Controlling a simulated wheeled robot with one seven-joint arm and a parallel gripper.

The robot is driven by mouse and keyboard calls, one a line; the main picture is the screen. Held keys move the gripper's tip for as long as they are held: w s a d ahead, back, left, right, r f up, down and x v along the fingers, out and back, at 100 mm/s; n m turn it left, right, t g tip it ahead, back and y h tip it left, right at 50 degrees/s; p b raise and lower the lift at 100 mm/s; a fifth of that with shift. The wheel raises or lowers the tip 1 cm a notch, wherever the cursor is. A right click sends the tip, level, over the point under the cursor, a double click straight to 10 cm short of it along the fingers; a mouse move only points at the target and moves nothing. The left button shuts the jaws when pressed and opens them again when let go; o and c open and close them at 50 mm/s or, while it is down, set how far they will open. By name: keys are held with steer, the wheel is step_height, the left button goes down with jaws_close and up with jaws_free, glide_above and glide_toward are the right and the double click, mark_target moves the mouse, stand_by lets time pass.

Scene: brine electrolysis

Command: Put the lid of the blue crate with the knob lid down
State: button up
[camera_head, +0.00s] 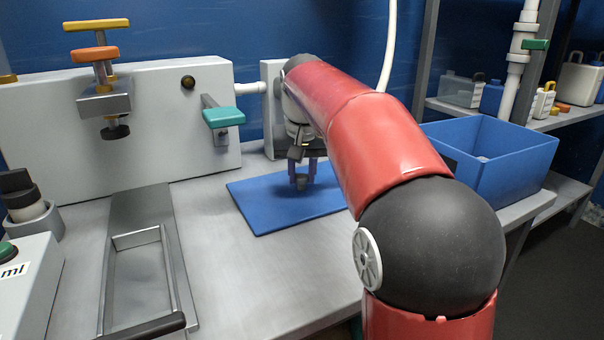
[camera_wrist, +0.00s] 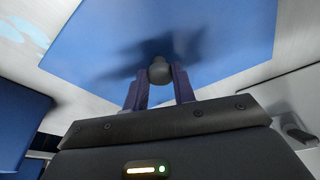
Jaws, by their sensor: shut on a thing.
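The blue lid (camera_head: 262,208) is a flat square panel, level at or just above the bench top; I cannot tell whether it touches. My gripper (camera_head: 302,182) points down over it and is shut on its dark round knob. In the wrist view the knob (camera_wrist: 160,68) sits between the two fingertips (camera_wrist: 159,86), with the lid (camera_wrist: 235,45) spread out beyond. The blue crate (camera_head: 520,165) stands open at the right end of the bench. Part of the lid is hidden behind my arm in the head view.
The grey bench (camera_head: 240,270) is bare in front of the lid. A metal tray frame (camera_head: 108,290) lies to the left. A grey panel with a teal-handled valve (camera_head: 223,117) and a clamp (camera_head: 103,105) stands behind. Shelves (camera_head: 435,105) with bottles are at the back right.

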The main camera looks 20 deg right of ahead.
steer(key=shift+f, duration=0.1)
steer(key=o, duration=1)
steer(key=shift+o, duration=0.2)
